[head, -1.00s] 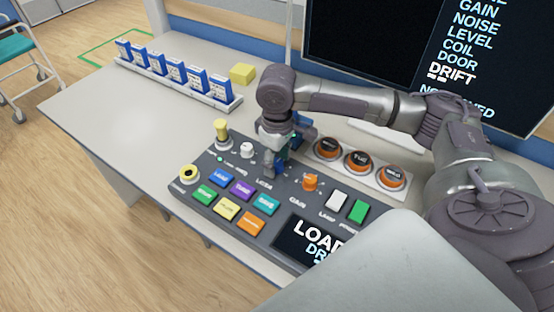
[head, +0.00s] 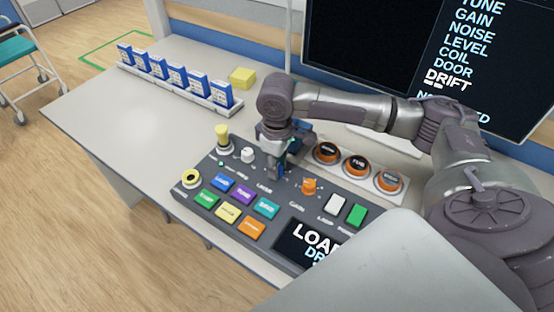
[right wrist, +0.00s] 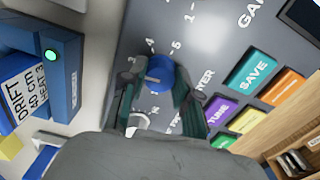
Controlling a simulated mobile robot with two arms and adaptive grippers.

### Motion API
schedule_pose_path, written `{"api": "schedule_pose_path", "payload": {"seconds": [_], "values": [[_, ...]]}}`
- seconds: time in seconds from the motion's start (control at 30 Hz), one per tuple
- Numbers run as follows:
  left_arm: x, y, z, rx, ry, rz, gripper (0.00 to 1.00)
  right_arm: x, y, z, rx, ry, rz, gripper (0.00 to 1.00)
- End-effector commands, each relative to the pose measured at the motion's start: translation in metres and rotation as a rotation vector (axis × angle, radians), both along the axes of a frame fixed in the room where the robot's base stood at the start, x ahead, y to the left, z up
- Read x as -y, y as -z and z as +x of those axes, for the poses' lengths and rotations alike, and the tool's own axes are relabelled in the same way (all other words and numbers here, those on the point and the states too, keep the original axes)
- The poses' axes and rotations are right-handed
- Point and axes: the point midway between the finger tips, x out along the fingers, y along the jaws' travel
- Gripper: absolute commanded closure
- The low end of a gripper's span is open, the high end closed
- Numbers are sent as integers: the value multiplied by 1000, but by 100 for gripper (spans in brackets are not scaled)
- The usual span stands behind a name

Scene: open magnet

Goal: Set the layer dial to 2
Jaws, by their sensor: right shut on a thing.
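The layer dial (right wrist: 159,70) is a round blue knob on the dark control panel (head: 232,178), with white numbers printed around it. My right gripper (head: 277,168) reaches down onto the panel from above. In the right wrist view its fingers (right wrist: 158,84) lie on both sides of the blue knob and are shut on it. In the head view the gripper hides most of the dial. Which number the dial points to cannot be made out. My left gripper is not in view.
Close by are a white knob (head: 248,155), an orange gain knob (head: 309,186) and coloured buttons such as the teal save button (head: 266,208). Three orange-ringed dials (head: 357,165) stand behind. A row of blue boxes (head: 177,78) and a yellow block (head: 242,77) stand back left.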

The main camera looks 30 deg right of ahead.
Motion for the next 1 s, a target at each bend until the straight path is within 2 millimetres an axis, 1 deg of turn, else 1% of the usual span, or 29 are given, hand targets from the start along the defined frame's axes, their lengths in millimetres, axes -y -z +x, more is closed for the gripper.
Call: {"api": "schedule_pose_path", "payload": {"seconds": [0.03, 0.2, 0.3, 0.5, 0.7, 1.0], "values": [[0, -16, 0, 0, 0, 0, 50, 0, -7, -1, -3, -28, 0, 100], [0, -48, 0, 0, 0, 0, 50, -1, -10, -1, -5, -160, 1, 100], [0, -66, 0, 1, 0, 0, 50, 0, -9, -1, -5, -249, 1, 100], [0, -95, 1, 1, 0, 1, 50, 0, -8, -1, -4, -428, 0, 100], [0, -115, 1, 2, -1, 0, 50, 0, -5, 0, -2, -583, 1, 100], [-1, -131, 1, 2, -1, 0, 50, -1, -3, 0, 0, -735, 1, 100]]}}
